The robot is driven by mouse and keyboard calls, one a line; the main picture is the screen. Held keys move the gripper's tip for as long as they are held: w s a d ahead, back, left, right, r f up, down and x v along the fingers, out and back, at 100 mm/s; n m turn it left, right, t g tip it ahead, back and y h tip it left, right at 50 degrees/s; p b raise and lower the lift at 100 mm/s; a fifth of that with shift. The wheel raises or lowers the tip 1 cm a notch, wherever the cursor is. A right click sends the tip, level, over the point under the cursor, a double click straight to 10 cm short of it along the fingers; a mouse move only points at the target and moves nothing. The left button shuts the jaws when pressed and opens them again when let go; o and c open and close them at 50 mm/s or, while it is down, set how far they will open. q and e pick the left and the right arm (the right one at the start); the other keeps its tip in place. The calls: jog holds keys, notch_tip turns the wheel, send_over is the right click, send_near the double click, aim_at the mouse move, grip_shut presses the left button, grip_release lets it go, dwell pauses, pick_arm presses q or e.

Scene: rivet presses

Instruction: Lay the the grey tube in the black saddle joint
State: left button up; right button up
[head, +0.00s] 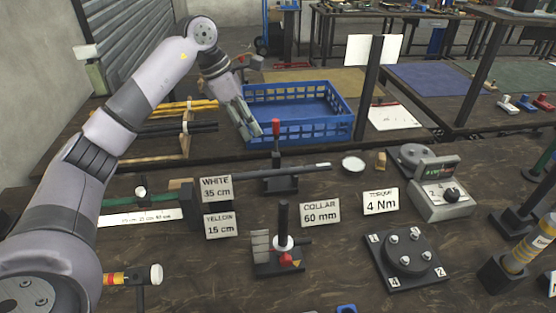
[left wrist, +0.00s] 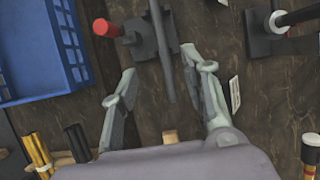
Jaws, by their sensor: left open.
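A grey tube (head: 308,170) lies nearly level across a black fixture with a red-topped lever (head: 279,184), which looks like the black saddle joint. I cannot tell whether the tube is fully seated. My left gripper (head: 252,127) is open and empty, above and beyond the tube near the crate's front left corner. It also shows in the left wrist view (left wrist: 158,64), with a finger on each side of the tube, not visibly touching it. My right gripper is out of view.
A blue crate (head: 325,133) stands behind the fixture. A rack with yellow and black tubes (head: 185,128) is at left. Label cards (head: 320,212), a collar stand (head: 281,258), a round block with bolts (head: 406,253) and a torque tester (head: 444,206) occupy the front.

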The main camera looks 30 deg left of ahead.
pick_arm(q)
send_near(277, 170)
jog(key=p+x, duration=0.1)
jog(key=x, duration=0.2)
jog(key=shift+w+d+f, duration=0.15)
jog(key=shift+d+f, duration=0.15)
jog(key=shift+f, duration=0.3)
jog(key=x, duration=0.2)
jog(key=p+x, duration=0.1)
jog(key=x, duration=0.1)
jog(key=shift+w+f, duration=0.3)
grip_shut()
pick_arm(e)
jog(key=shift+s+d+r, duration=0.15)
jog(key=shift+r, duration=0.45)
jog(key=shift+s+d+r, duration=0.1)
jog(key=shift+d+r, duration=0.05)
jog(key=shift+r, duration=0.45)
